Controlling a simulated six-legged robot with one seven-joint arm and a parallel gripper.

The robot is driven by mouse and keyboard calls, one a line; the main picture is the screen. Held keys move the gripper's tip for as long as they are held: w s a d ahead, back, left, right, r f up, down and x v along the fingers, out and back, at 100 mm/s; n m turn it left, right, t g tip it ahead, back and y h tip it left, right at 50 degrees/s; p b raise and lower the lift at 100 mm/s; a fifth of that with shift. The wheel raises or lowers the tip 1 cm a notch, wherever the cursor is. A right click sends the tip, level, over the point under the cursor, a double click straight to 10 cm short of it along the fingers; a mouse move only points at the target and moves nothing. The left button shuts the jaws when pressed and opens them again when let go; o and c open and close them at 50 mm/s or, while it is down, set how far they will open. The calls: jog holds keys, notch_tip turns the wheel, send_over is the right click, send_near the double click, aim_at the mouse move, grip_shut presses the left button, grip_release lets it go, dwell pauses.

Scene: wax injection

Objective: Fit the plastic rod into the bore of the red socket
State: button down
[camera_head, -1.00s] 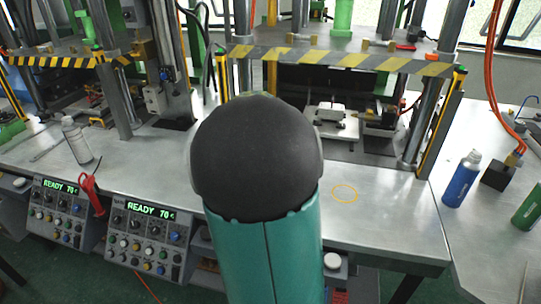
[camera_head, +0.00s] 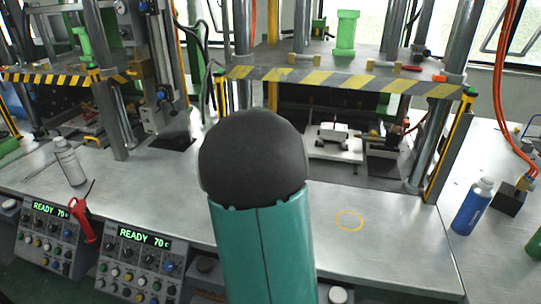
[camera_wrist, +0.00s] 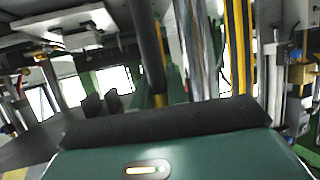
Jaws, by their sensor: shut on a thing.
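My gripper (camera_wrist: 102,103) shows in the wrist view as two short dark fingertips with a small gap between them, above the black edge of my wrist. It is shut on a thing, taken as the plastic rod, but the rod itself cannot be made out. In the head view my own arm covers the middle, and the gripper is hidden. I cannot identify the red socket for sure; a small red part (camera_head: 406,123) shows at the right of the press bed.
The metal bench (camera_head: 385,235) is clear around a yellow ring mark (camera_head: 349,220). A press with a striped edge (camera_head: 345,81) stands behind. A blue bottle (camera_head: 472,206) and black block (camera_head: 509,199) are right. A white bottle (camera_head: 69,162), red-handled tool (camera_head: 82,221) and control panels (camera_head: 137,264) are left.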

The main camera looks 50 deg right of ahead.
jog(key=shift+w+d+f, duration=0.65)
jog(key=shift+d+f, duration=0.8)
jog(key=shift+f, duration=0.35)
jog(key=shift+w+d+f, duration=0.65)
jog(key=shift+d+f, duration=0.8)
jog(key=shift+f, duration=0.4)
jog(key=shift+w+d+f, duration=0.65)
jog(key=shift+d+f, duration=0.8)
jog(key=shift+f, duration=0.35)
jog(key=shift+f, duration=0.15)
jog(key=c, duration=1.4)
grip_release()
